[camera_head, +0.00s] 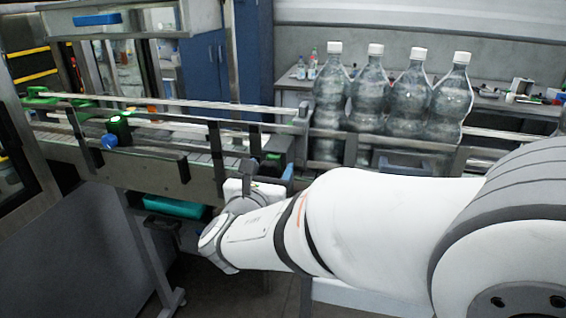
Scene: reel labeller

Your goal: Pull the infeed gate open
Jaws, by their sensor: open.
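My gripper (262,168) is at the front side of the conveyor, right of the picture's middle-left, with its dark fingers near the rail and a small blue part (287,174). It is open, and I see nothing held in it. A grey upright plate (300,128) stands across the conveyor just left of the bottles; it looks like the infeed gate, but I cannot tell for certain. Its lower part and any handle are partly hidden by my gripper. I cannot tell whether my fingers touch it.
Several large clear bottles (368,95) with white caps stand in a row on the conveyor's right part. Guide rails (165,103) run along the conveyor (150,150), with green clamps and a blue knob (109,141) at left. A bench (500,100) stands behind.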

